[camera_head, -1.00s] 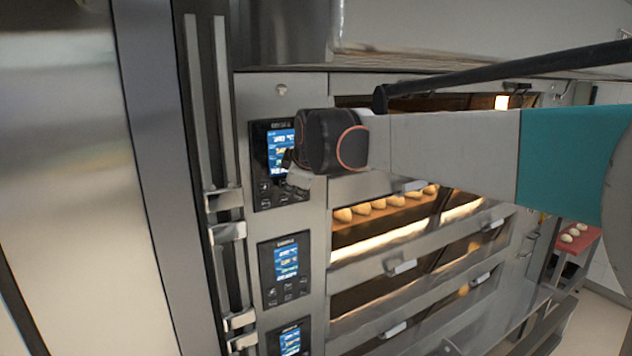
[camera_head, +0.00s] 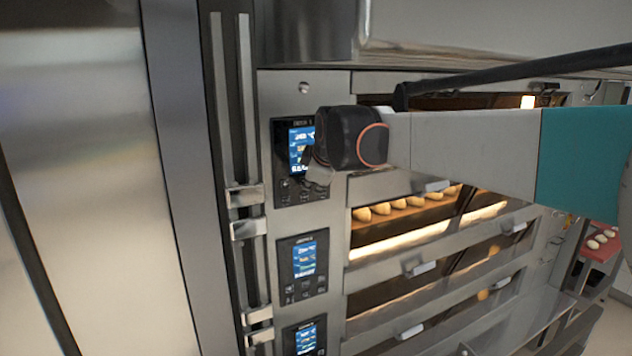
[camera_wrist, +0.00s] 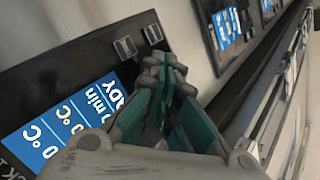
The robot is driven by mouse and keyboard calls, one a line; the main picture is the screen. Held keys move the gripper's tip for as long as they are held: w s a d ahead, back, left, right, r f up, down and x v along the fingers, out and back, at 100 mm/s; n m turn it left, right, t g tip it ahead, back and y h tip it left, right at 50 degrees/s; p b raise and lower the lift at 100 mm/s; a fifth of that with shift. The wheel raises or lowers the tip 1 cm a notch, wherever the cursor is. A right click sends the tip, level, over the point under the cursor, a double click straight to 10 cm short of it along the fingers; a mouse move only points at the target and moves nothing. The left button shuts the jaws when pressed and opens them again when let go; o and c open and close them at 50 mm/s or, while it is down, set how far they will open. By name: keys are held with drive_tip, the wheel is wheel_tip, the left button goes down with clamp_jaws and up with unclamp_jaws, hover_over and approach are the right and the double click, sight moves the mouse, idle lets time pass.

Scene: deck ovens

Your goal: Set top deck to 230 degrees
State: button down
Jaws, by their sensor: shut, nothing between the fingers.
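The top deck's black control panel (camera_head: 283,163) is at the upper left of the oven, with a lit blue screen (camera_head: 300,150) and small buttons below it. The panel also fills the left of the wrist view (camera_wrist: 40,85), where the screen (camera_wrist: 70,125) shows "°C", "min" and part of "READY"; the temperature number is cut off. My gripper (camera_head: 312,168) is in front of the panel's right part and covers some of the screen and buttons. In the wrist view my gripper (camera_wrist: 165,70) is shut and empty, its tips close to two square buttons (camera_wrist: 138,40). Contact cannot be told.
Two similar panels, the middle (camera_head: 303,268) and the lower (camera_head: 303,338), sit below. Oven doors with handles (camera_head: 422,268) lie to the right, with lit bread (camera_head: 405,203) inside. A vertical rail (camera_head: 247,110) stands left of the panels.

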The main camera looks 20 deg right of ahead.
drive_tip(key=shift+w, duration=0.3)
idle(0.6)
drive_tip(key=shift+s, duration=0.9)
drive_tip(key=shift+d, duration=0.1)
drive_tip(key=s, duration=0.6)
drive_tip(key=shift+r, duration=0.25)
idle(0.3)
